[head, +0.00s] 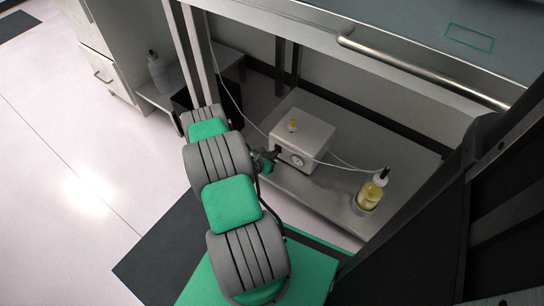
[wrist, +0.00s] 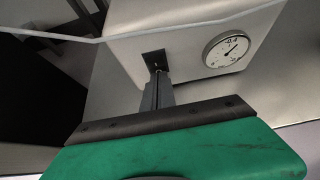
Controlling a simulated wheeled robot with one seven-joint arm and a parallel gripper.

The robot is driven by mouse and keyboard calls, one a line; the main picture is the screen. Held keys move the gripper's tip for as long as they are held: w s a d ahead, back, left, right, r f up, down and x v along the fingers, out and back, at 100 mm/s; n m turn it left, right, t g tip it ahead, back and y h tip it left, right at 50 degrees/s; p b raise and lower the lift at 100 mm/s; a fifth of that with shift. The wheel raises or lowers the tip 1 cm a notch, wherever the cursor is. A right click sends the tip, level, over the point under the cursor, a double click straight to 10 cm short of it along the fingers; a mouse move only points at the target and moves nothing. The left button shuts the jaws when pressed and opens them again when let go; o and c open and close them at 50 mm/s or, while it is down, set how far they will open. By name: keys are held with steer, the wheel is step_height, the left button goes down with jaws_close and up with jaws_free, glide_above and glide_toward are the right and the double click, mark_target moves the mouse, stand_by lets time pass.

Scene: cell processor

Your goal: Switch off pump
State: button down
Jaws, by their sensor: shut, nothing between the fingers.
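The pump (head: 306,130) is a pale box with a small yellow-topped fitting on top. It stands on a low shelf under the bench. Its front face (wrist: 185,42) fills the upper middle of the wrist view, with a round dial gauge (wrist: 229,50) at right. A small dark square switch plate (wrist: 153,57) sits left of the gauge. My gripper (head: 270,157) is at the pump's front left. In the wrist view my gripper (wrist: 158,76) is shut and empty, its tips at or just in front of the plate. Contact and the switch's position cannot be told.
A thin pale tube (wrist: 100,39) crosses above the fingers. A bottle of yellow liquid (head: 371,192) stands right of the pump. A metal rail (head: 420,72) and the bench edge overhang the shelf (head: 325,198). Another bottle (head: 158,72) stands at left. Open floor lies left.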

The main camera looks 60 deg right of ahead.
steer(key=shift+r, duration=0.1)
steer(key=shift+d+r+p, duration=0.1)
steer(key=shift+r+p, duration=0.45)
steer(key=shift+r, duration=0.25)
steer(key=f+p+v, duration=0.1)
steer(key=p+v, duration=0.3)
steer(key=v, duration=1)
steer(key=shift+a+p, duration=0.3)
steer(key=shift+a, duration=0.05)
steer(key=shift+f, duration=0.1)
